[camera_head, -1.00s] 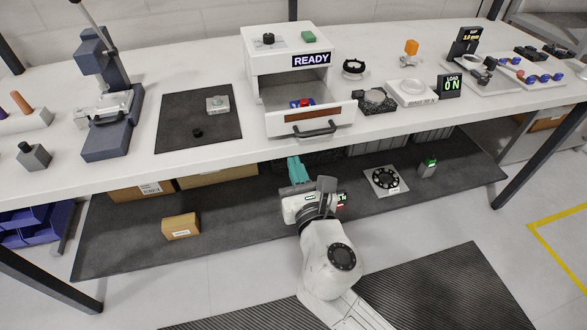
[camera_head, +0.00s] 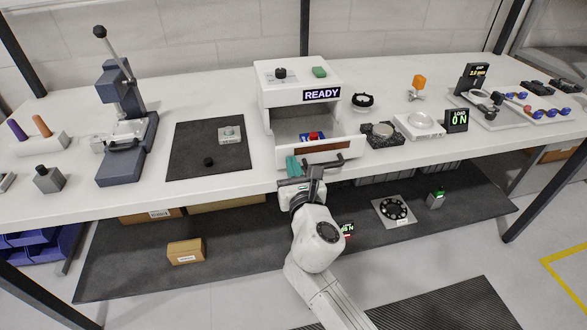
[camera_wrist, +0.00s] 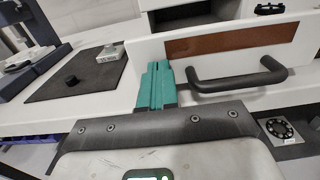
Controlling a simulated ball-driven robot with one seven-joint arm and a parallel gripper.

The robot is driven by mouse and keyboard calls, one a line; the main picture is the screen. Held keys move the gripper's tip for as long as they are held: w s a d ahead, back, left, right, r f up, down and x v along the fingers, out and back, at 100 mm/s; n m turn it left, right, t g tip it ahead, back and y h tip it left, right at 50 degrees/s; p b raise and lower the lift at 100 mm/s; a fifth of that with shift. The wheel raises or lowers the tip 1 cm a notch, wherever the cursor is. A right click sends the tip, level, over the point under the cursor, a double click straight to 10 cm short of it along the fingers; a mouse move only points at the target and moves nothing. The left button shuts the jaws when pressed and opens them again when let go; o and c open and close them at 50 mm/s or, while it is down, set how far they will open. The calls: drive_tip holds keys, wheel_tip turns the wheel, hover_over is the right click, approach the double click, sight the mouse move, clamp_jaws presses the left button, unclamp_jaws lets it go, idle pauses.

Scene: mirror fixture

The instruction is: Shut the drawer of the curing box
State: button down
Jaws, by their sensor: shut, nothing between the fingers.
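The white curing box (camera_head: 272,90) stands at the middle of the bench with its sign reading READY. Its drawer (camera_head: 284,154) is pulled out toward me, with a brown strip and a dark bar handle (camera_head: 325,166) on the front. A small blue and red item (camera_head: 313,136) shows inside. My gripper (camera_head: 294,168) has teal fingers, shut and empty, at the left part of the drawer front. In the wrist view the fingers (camera_wrist: 157,82) are just left of the handle (camera_wrist: 238,80), in front of the drawer face (camera_wrist: 150,49). I cannot tell whether they touch it.
A dark mat (camera_head: 190,160) with small parts lies left of the box. A blue press (camera_head: 125,150) stands farther left. A black ring (camera_head: 363,101), a dark round fixture (camera_head: 382,134) and a white scale (camera_head: 418,125) stand on the right. The bench's front edge runs below the drawer.

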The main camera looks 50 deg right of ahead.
sight(279, 134)
drive_tip(key=b+x, duration=0.1)
drive_tip(key=x, duration=1.5)
drive_tip(key=shift+w+d, duration=0.2)
drive_tip(key=shift+w, duration=0.05)
drive_tip(key=shift+w+r, duration=0.15)
drive_tip(key=shift+r, duration=0.05)
